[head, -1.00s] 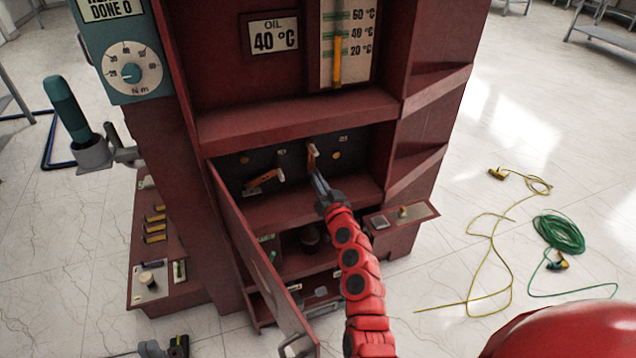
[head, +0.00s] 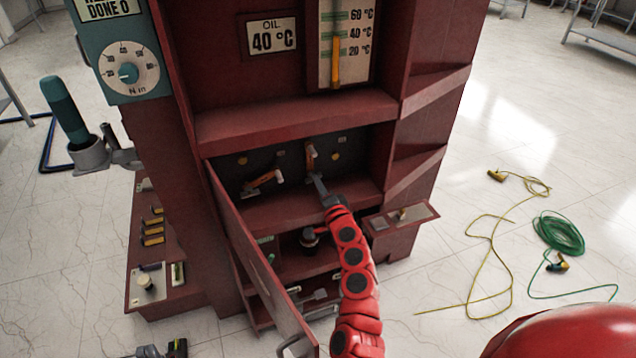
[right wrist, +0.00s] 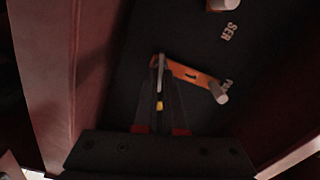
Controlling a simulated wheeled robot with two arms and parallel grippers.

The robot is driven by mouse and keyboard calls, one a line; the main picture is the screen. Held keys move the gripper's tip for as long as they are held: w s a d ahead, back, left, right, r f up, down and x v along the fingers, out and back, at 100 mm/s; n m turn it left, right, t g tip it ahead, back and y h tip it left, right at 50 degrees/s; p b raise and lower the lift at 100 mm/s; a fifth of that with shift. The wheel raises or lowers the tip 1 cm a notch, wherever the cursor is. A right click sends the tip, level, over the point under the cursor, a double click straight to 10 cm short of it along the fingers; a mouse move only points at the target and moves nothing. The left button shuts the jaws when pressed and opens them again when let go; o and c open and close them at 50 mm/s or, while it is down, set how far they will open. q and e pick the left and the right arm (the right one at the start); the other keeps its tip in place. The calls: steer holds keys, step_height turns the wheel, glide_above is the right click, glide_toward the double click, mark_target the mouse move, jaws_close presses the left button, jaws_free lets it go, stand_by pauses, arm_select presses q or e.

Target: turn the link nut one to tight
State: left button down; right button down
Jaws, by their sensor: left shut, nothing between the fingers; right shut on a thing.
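My right gripper (head: 318,182) reaches into the open middle bay of the dark red cabinet, at the right-hand orange link (head: 310,156) on the black panel. In the right wrist view, its narrow fingers (right wrist: 159,82) are shut at the left end of the orange link (right wrist: 192,75), where link nut one appears to sit. The fingers largely hide the nut, so its tightness cannot be seen. The link's other end is at a pale stud (right wrist: 220,93) by partly hidden lettering. Another orange link (head: 264,180) sits left on the panel. My left gripper is not in view.
The open cabinet door (head: 258,255) stands left of my right arm. A small side shelf (head: 402,216) juts out on the right. A dial (head: 130,73) and a teal handle (head: 64,108) are at left. Yellow and green cables (head: 558,233) lie on the right floor.

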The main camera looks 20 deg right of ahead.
steer(key=shift+f+m, duration=0.1)
steer(key=shift+m, duration=1.5)
steer(key=c, duration=1)
jaws_free()
steer(key=s, duration=1.7)
steer(key=shift+s+d, duration=0.2)
steer(key=shift+d, duration=0.1)
steer(key=shift+d, duration=0.1)
